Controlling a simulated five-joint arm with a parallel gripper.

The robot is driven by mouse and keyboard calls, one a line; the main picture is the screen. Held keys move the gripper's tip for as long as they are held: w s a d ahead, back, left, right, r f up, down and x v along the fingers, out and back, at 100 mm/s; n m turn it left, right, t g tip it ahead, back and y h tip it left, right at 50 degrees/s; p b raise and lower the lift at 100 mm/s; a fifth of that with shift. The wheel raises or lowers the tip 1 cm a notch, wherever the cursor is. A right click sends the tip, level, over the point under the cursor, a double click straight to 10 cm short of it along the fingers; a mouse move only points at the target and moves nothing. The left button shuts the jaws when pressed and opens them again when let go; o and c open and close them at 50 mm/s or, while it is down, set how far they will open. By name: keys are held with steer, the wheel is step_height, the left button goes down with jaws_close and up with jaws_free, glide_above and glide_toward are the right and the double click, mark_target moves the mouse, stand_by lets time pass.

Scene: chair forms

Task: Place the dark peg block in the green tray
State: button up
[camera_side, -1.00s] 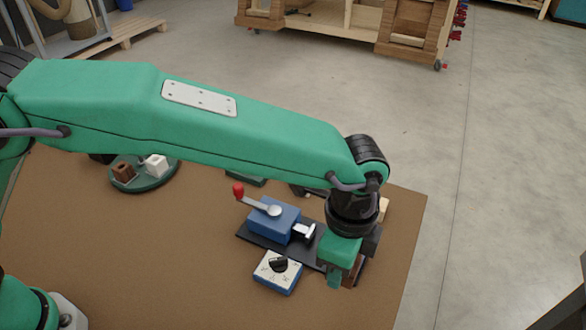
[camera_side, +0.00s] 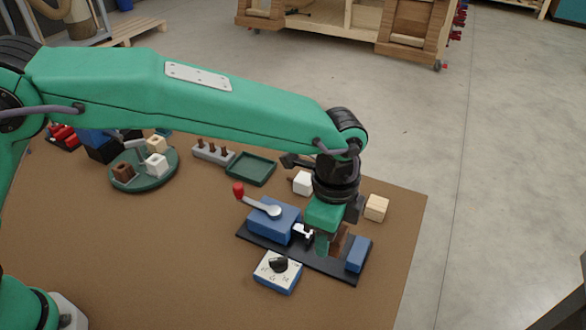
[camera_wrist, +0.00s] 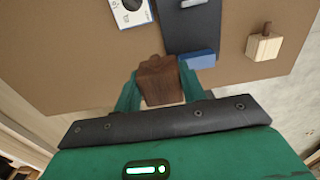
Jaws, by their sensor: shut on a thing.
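My gripper (camera_side: 330,244) is shut on the dark peg block (camera_wrist: 160,82), a brown wooden block held between the green fingers in the wrist view. In the side view the block (camera_side: 340,241) is partly hidden by the gripper and appears over the vise's black base plate (camera_side: 312,262), between the white moving jaw and the blue end block (camera_side: 358,254). The exact gap below it is hard to tell. The green tray (camera_side: 251,168), rectangular and empty, lies farther back and left of the gripper.
The vise's blue body (camera_side: 273,222) has a red-knobbed crank (camera_side: 239,190). A dial box (camera_side: 278,272) sits in front. A light wooden block (camera_side: 376,207) and a white block (camera_side: 302,183) are nearby. A peg rack (camera_side: 213,154) and a round green turntable (camera_side: 145,182) with blocks stand left of the tray.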

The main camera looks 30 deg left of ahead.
steer(key=w+a, duration=0.8)
steer(key=a, duration=0.2)
glide_above(253, 169)
step_height(253, 169, down, 7)
steer(key=shift+f, duration=2.1)
steer(key=shift+f, duration=0.15)
steer(key=o, duration=0.7)
steer(key=shift+r, duration=0.2)
